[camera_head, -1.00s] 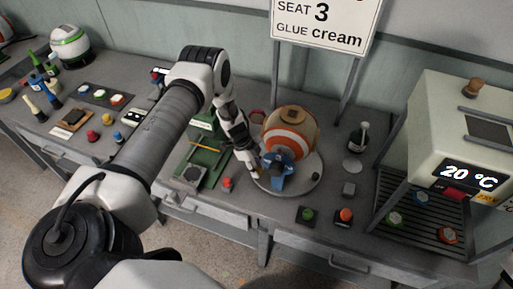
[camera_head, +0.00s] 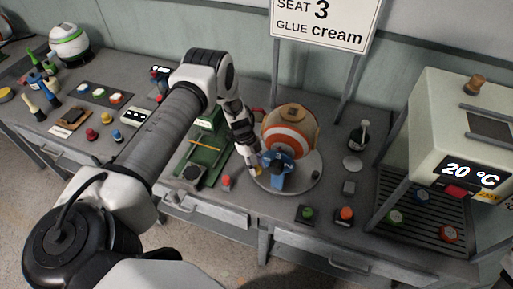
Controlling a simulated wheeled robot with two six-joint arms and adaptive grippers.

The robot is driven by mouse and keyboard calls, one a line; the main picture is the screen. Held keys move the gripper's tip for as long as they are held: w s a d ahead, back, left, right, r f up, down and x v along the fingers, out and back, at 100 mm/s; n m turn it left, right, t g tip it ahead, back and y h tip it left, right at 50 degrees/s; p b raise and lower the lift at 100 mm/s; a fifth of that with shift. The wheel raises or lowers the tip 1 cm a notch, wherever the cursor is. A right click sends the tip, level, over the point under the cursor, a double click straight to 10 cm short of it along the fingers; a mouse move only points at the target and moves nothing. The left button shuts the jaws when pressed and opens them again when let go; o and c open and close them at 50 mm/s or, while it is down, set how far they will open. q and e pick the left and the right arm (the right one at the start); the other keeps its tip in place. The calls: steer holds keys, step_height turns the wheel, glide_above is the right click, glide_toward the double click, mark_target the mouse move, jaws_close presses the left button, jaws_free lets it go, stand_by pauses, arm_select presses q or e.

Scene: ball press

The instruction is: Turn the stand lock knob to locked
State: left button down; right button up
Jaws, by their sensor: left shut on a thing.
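The ball (camera_head: 290,130), tan with orange and white bands, sits on a blue stand (camera_head: 277,181) on a round grey plate (camera_head: 308,183). My left gripper (camera_head: 257,170) reaches down at the left side of the blue stand, its fingers low over the plate. It is shut on a small yellowish part there, apparently the stand lock knob, mostly hidden by the fingers. The knob's setting cannot be read. A small dark knob (camera_head: 315,175) stands on the plate's right side, apart from the gripper. My right gripper is not in view.
A green press (camera_head: 206,145) stands left of the plate, with a red button (camera_head: 226,183) in front. Green (camera_head: 307,214) and orange (camera_head: 346,214) buttons lie front right. A white oven (camera_head: 452,125) reading 20 °C stands at the right. A sign (camera_head: 322,22) stands behind.

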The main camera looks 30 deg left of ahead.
arm_select(q)
steer(key=c, duration=0.8)
jaws_free()
steer(key=shift+o, duration=0.2)
